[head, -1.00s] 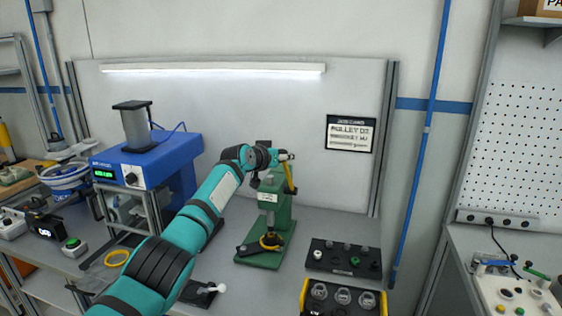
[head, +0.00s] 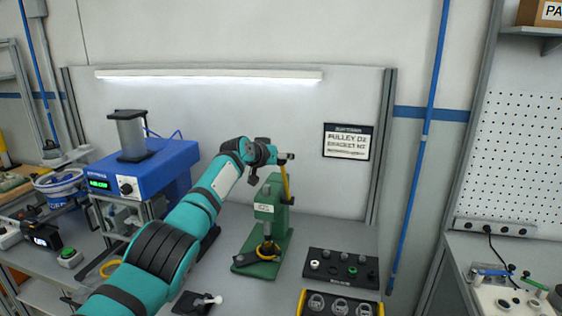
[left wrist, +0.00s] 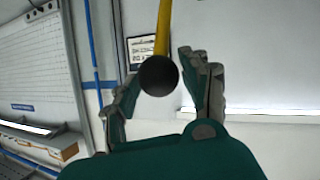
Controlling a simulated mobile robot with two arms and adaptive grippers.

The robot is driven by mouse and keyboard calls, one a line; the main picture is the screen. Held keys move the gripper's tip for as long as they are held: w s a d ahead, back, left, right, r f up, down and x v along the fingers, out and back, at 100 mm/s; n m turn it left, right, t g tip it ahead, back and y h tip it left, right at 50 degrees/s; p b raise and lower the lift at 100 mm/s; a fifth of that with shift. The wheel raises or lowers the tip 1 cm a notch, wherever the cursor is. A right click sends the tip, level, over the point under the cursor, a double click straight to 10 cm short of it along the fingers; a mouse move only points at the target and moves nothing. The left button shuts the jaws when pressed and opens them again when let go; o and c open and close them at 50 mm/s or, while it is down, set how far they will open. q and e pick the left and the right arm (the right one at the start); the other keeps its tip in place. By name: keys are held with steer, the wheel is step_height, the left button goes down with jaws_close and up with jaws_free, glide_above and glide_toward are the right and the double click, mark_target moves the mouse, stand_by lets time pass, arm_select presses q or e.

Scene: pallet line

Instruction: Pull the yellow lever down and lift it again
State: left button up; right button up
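The yellow lever (head: 286,182) stands nearly upright on the right side of the green press (head: 270,215). Its top end is at my left gripper (head: 285,158). In the left wrist view the lever's black round knob (left wrist: 158,75) sits between the two fingers of my left gripper (left wrist: 157,78), with the yellow rod (left wrist: 162,28) running up behind it. The finger pads' exact contact is hard to see. My right gripper is in neither view.
A blue machine (head: 150,172) stands left of my arm. A black block with round parts (head: 340,268) and a yellow-edged tray (head: 306,305) lie right of the press. A white-tipped switch (head: 212,300) is in front. The back panel (head: 300,110) is close behind.

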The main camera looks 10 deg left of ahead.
arm_select(q)
steer(key=shift+o, duration=0.8)
steer(key=shift+f, duration=0.2)
steer(key=shift+s+f, duration=0.1)
steer(key=shift+f, duration=0.05)
steer(key=v, duration=1.2)
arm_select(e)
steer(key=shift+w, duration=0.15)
